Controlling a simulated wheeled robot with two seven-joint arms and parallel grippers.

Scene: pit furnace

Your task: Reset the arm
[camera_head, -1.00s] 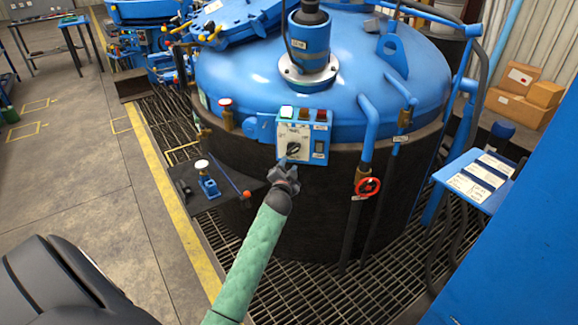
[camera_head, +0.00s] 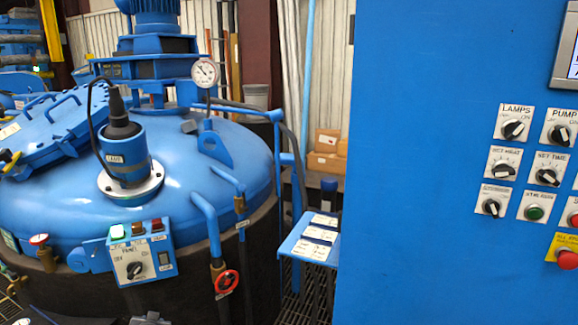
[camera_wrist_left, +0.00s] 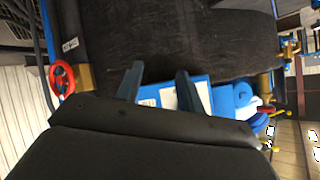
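The tip of my left gripper (camera_head: 150,319) just shows at the bottom edge, below the box. In the left wrist view, the two fingers of my left gripper (camera_wrist_left: 158,80) stand apart with nothing visible held between them. The blue and white box (camera_wrist_left: 165,95) shows behind the fingers, partly hidden. My right gripper is in neither view.
The blue-lidded furnace (camera_head: 215,185) fills the left. A red valve wheel (camera_head: 227,282) sits on its front pipe. A small blue stand with papers (camera_head: 310,240) is beside it. A large blue control cabinet (camera_head: 420,160) with knobs and buttons fills the right.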

